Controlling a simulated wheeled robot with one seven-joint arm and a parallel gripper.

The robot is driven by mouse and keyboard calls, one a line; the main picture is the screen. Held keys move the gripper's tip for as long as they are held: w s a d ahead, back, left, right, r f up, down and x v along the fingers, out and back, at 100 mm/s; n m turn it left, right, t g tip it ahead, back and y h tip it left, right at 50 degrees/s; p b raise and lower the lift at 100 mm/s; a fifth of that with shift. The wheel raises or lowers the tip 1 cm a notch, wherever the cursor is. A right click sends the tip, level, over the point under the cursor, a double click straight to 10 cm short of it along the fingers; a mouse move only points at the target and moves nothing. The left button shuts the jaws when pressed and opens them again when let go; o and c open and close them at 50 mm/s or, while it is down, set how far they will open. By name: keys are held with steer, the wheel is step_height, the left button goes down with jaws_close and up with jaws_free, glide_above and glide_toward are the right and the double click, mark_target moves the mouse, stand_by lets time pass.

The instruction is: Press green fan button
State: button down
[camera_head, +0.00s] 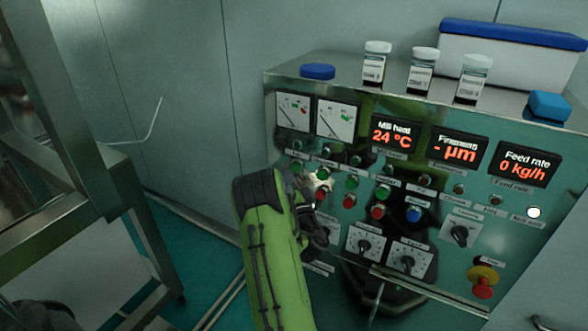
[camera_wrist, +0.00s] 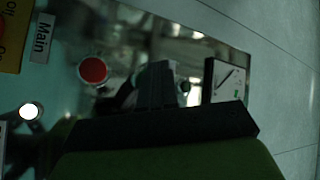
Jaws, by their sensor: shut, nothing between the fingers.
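A metal control panel (camera_head: 330,270) carries a row of green buttons, among them one at the left (camera_head: 296,166), one beside it (camera_head: 323,172) and one further right (camera_head: 352,181). Their small labels are too blurred to tell which is the fan's. My gripper (camera_wrist: 157,82) is shut and empty, its dark fingers pointing at the panel in the wrist view. In the head view my green arm reaches the panel's left side, near the leftmost buttons, and hides part of them. I cannot tell whether the fingers touch a button.
Red buttons (camera_head: 378,211), a blue button (camera_head: 413,214) and rotary knobs (camera_head: 408,263) sit lower. A red emergency stop (camera_head: 482,288) is at lower right. Bottles (camera_head: 421,72) stand on top. A metal frame (camera_head: 75,190) is at left. The wrist view shows a red button (camera_wrist: 93,70).

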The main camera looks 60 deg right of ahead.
steer(key=shift+d+p, duration=0.1)
steer(key=shift+p, duration=0.2)
steer(key=shift+d+p, duration=0.35)
steer(key=shift+p, duration=0.1)
steer(key=shift+w+d+p, duration=0.1)
steer(key=shift+d+p, duration=0.4)
steer(key=shift+p, duration=0.15)
stand_by(0.6)
steer(key=shift+a, duration=0.1)
steer(key=shift+a+b, duration=0.65)
steer(key=shift+a, duration=0.2)
